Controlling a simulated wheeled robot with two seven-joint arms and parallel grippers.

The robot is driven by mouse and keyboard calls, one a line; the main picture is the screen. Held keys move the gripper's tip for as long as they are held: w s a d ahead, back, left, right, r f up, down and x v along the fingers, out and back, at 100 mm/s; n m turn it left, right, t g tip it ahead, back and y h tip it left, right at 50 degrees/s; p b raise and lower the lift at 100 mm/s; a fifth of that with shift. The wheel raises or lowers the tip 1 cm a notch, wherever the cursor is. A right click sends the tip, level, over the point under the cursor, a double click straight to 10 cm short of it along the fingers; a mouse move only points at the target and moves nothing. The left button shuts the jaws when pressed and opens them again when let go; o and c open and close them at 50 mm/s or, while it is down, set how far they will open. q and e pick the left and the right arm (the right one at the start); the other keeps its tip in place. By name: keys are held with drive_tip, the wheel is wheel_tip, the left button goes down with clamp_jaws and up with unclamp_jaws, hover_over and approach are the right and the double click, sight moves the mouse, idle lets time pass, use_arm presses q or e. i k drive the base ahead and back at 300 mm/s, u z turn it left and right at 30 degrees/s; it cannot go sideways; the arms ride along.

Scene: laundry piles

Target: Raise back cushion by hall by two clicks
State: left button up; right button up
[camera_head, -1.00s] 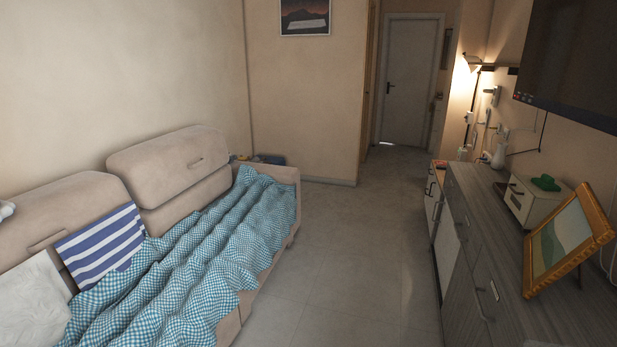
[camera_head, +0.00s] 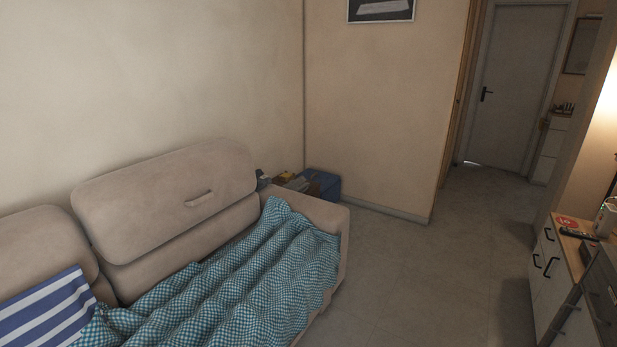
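The back cushion (camera_head: 160,190) nearest the hall is a beige padded headrest at the far end of the sofa. It leans back above a lower back section (camera_head: 185,243) and has a small handle (camera_head: 198,198) on its front. A second beige back cushion (camera_head: 38,250) is to its left, cut off by the picture edge. Neither of my grippers is in view.
A teal checked blanket (camera_head: 235,285) covers the seat, with a striped cushion (camera_head: 45,310) at lower left. A blue box (camera_head: 321,183) stands beyond the armrest (camera_head: 318,212). The floor (camera_head: 410,270) between sofa and cabinet (camera_head: 560,275) is clear toward the hall door (camera_head: 513,85).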

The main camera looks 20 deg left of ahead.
sight(126, 213)
drive_tip(key=i, duration=2.35)
drive_tip(key=u, duration=1.3)
